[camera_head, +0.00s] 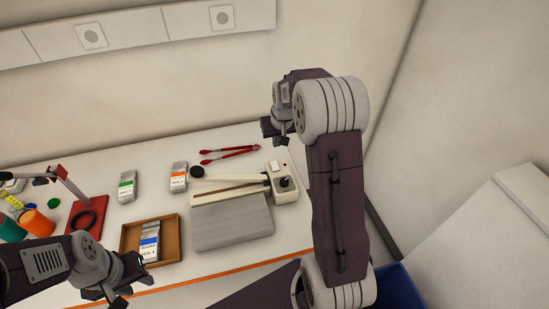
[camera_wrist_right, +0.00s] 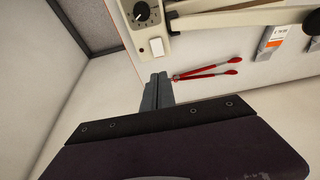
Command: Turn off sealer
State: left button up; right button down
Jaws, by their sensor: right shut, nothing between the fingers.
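The sealer (camera_head: 256,189) stands on the table, with a long arm and a black round pad at its left end. Its control box has a black knob (camera_head: 284,183) and a white rocker switch (camera_head: 273,166). In the right wrist view the knob (camera_wrist_right: 141,12) and switch (camera_wrist_right: 157,47) are at the top. My right gripper (camera_head: 273,138) is shut and empty, above the table's back edge behind the sealer. Its closed fingertips (camera_wrist_right: 158,78) appear just below the switch in the wrist view, apart from it. My left gripper (camera_head: 118,292) is low at the left; its finger gap is unclear.
Red tongs (camera_head: 228,154) lie behind the sealer; they also show in the wrist view (camera_wrist_right: 208,72). A grey platform (camera_head: 232,222) sits in front of the sealer.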

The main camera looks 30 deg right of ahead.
aim_at(274, 163)
jog(key=p+x, duration=0.1)
jog(key=x, duration=0.3)
jog(key=p+x, duration=0.1)
jog(key=x, duration=0.3)
jog(key=p+x, duration=0.1)
jog(key=x, duration=0.4)
jog(key=shift+s+f+p, duration=0.1)
jog(key=shift+s+p, duration=0.15)
jog(key=shift+p, duration=0.15)
jog(key=shift+f, duration=0.3)
jog(key=shift+w, duration=0.1)
jog(key=shift+f+b, duration=0.3)
jog(key=shift+b, duration=0.15)
jog(key=shift+r, duration=0.1)
jog(key=shift+s, duration=0.2)
